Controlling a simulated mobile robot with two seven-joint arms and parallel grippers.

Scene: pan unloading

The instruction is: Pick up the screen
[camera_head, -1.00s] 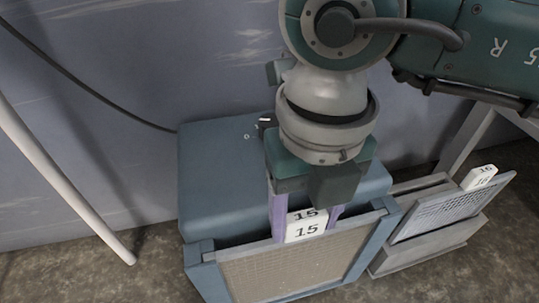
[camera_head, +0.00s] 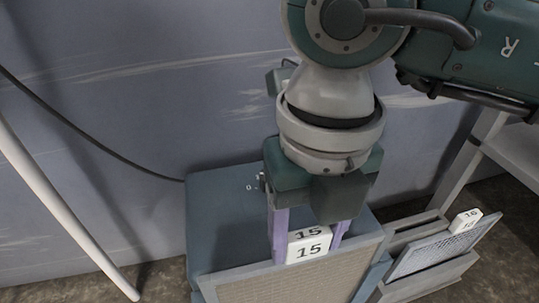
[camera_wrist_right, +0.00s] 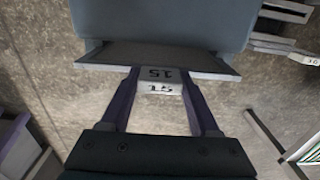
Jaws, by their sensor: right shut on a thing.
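The screen (camera_head: 300,282) is a beige mesh panel in a grey frame, with a white tab marked 15 (camera_head: 309,244) on its top edge. My right gripper (camera_head: 309,250) points down, its purple fingers shut on that tab from both sides. The screen is upright, its top edge above the front of the blue box (camera_head: 225,220); its lower part is out of the picture. In the right wrist view the tab (camera_wrist_right: 160,82) sits between the fingers, with the screen's top edge (camera_wrist_right: 100,66) beyond. My left gripper is not in view.
To the right, a second screen (camera_head: 432,250) with a tab marked 16 (camera_head: 465,220) leans in a grey holder (camera_head: 425,285). A grey stand (camera_head: 470,160) is behind it. A white pole (camera_head: 60,195) and a dark cable (camera_head: 100,145) are at left, before a blue-grey wall.

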